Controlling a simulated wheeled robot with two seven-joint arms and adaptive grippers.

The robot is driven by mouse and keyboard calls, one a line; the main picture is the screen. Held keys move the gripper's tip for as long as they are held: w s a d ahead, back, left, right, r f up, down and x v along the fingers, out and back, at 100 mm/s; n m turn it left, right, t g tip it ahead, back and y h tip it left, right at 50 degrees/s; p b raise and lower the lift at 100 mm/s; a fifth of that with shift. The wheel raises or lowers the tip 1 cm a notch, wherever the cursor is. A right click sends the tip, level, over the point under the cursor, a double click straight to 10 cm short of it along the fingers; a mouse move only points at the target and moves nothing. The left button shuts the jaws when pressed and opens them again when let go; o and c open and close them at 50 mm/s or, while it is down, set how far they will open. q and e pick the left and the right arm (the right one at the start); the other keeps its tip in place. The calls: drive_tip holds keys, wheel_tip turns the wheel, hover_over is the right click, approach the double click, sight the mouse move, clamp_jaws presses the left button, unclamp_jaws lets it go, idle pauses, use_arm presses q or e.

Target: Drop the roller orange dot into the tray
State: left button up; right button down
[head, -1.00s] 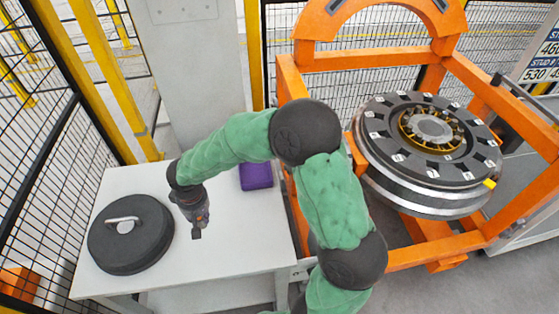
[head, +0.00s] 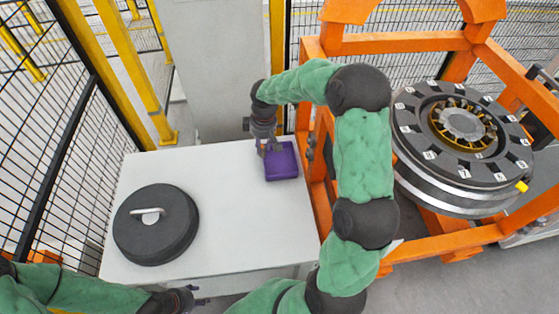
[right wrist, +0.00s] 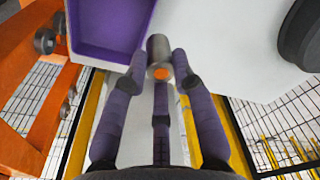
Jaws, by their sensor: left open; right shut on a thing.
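The purple tray (head: 283,178) lies on the white table near its far right corner. It also shows at the upper left of the right wrist view (right wrist: 112,52). My right gripper (head: 267,151) is at the tray's left edge. In the right wrist view its fingers (right wrist: 159,62) are shut on a grey metal roller (right wrist: 158,46) with an orange dot on its end. The roller appears beside the tray's wall, over the white table; its height is unclear. My left gripper (head: 203,296) is open and empty, low at the table's front edge.
A black round lid with a handle (head: 156,226) lies on the left of the white table (head: 235,225). An orange gantry (head: 400,42) with a wheelset (head: 462,140) stands at right. Mesh fencing and yellow posts stand behind. The table's middle is clear.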

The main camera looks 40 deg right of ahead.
drive_tip(key=d+n+p, duration=0.1)
drive_tip(key=d+n, duration=0.2)
drive_tip(key=d, duration=0.7)
wheel_tip(320, 180, down, 5)
drive_tip(key=b, duration=0.4)
drive_tip(key=shift+w+f, duration=0.1)
drive_tip(key=shift+f, duration=0.05)
drive_tip(key=c, duration=0.9)
unclamp_jaws()
drive_tip(key=shift+c, duration=0.2)
wheel_tip(320, 180, up, 12)
drive_tip(key=s, duration=0.1)
drive_tip(key=shift+d, duration=0.4)
drive_tip(key=shift+s, duration=0.1)
